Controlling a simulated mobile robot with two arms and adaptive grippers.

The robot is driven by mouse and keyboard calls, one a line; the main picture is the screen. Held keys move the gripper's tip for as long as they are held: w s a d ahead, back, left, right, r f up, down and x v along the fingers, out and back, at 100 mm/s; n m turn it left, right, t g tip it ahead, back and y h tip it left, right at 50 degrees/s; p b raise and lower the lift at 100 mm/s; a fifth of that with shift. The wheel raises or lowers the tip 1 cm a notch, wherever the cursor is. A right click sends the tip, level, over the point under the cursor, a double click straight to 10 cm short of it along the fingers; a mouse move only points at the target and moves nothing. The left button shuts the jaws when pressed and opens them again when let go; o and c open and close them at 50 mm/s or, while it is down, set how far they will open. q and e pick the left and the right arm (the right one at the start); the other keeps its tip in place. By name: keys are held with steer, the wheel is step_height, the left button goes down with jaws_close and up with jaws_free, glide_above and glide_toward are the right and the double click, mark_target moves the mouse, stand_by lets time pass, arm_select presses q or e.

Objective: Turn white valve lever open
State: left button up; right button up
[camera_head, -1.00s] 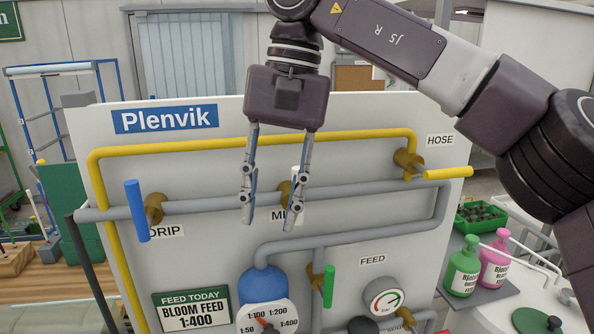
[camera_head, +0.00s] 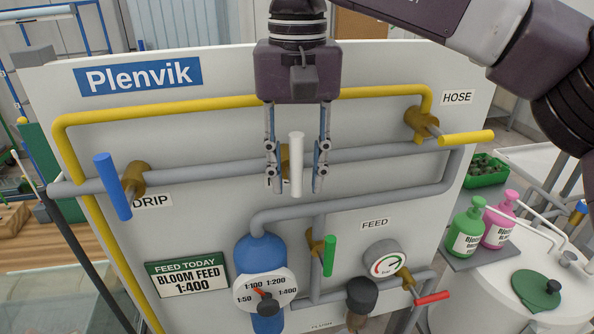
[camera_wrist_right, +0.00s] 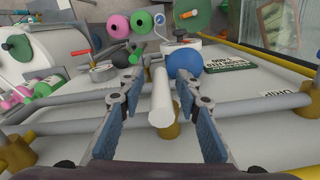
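The white valve lever (camera_head: 296,164) stands upright on the grey pipe, at a brass valve partly hidden behind it. My right gripper (camera_head: 295,188) hangs down over it, fingers open, one on each side. A gap shows between the lever and each finger. In the right wrist view the white lever (camera_wrist_right: 161,98) lies between the two blue-padded fingers of the gripper (camera_wrist_right: 160,80), with room on both sides. The MIX-side label below the lever is hidden. My left gripper is not in view.
On the same panel are a blue lever (camera_head: 113,186), a yellow lever (camera_head: 466,138), a green lever (camera_head: 329,256) and a red lever (camera_head: 434,298). A yellow pipe (camera_head: 200,110) runs above the grey pipe. Green (camera_head: 466,232) and pink bottles (camera_head: 500,222) stand at the right.

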steer(key=shift+s+f, duration=0.15)
steer(key=shift+f, duration=0.2)
steer(key=shift+c, duration=0.4)
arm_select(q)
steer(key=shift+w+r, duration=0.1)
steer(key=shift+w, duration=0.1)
arm_select(e)
jaws_close()
